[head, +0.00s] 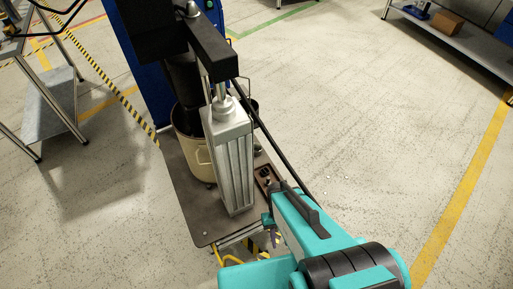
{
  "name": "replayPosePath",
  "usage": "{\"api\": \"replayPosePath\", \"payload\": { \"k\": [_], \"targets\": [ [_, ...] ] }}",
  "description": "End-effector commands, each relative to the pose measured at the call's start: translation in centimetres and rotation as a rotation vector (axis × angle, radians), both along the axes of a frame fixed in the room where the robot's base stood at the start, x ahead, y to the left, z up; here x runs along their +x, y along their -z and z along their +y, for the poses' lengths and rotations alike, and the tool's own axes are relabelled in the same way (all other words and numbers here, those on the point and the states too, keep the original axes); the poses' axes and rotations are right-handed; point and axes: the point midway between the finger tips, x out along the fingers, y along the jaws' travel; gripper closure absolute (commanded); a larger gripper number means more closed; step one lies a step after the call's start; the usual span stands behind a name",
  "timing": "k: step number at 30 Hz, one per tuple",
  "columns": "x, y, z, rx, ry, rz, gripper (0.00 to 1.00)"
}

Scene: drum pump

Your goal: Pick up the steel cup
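I cannot make out a steel cup in the head view. The dark bench top (190,190) bears a cream-coloured pail (188,150) and a tall ribbed grey metal block (231,165), which hides part of the bench. My teal arm (310,235) reaches in from the lower right and covers the bench's right front corner.
A dark overhead beam (212,50) and a black hose (268,132) hang over the bench. A blue column (145,60) stands behind. Open floor (370,130) lies to the right.

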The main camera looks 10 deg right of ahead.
Motion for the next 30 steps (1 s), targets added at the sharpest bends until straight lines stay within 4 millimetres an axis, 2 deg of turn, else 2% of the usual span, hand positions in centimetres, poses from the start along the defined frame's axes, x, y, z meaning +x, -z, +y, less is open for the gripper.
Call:
{"api": "replayPosePath", "payload": {
  "k": [1,9,15,21,30],
  "targets": [
    [0.0,-1.9,0.0,0.000,0.000,0.000,0.69],
    [0.0,-6.5,0.0,0.000,0.000,0.002,0.69],
    [-0.1,-9.2,0.0,0.000,-0.001,0.003,0.69],
    [-0.1,-10.2,0.0,0.000,-0.001,0.003,0.69],
    [-0.1,-10.1,0.0,0.000,-0.001,0.003,0.69]
  ]
}}
